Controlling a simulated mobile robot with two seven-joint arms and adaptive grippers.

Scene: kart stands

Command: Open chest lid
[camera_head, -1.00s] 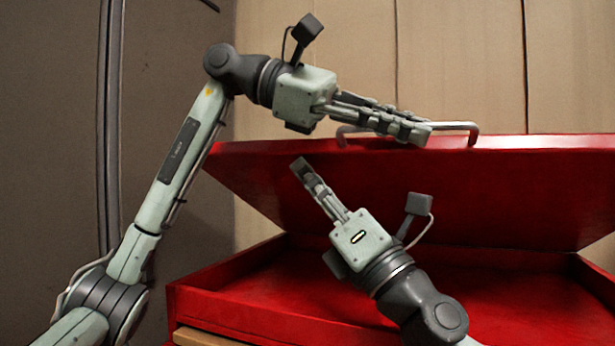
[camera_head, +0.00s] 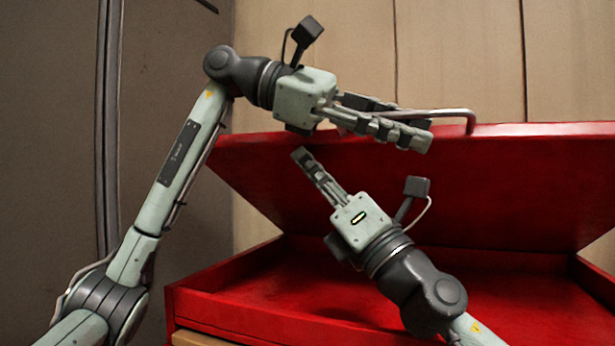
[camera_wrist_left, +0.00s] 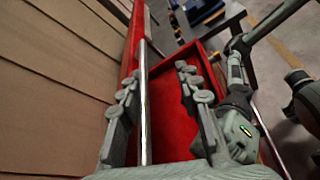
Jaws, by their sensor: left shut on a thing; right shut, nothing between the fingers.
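The red chest lid (camera_head: 480,185) is raised and tilted in the head view, with the red chest's open box (camera_head: 215,310) showing below it. The silver lid handle (camera_head: 460,113) stands on the lid's upper edge. My left gripper (camera_head: 423,134) is at that edge, shut on the handle, which runs between its fingers in the left wrist view (camera_wrist_left: 145,100). My right gripper (camera_head: 300,154) is shut and empty in front of the lid's left part, pointing up and left. I cannot tell whether it touches the lid.
A tan panelled wall (camera_head: 455,60) stands behind the chest. A grey cabinet-like surface (camera_head: 50,130) fills the left side. In the left wrist view, open floor (camera_wrist_left: 285,45) shows at the upper right.

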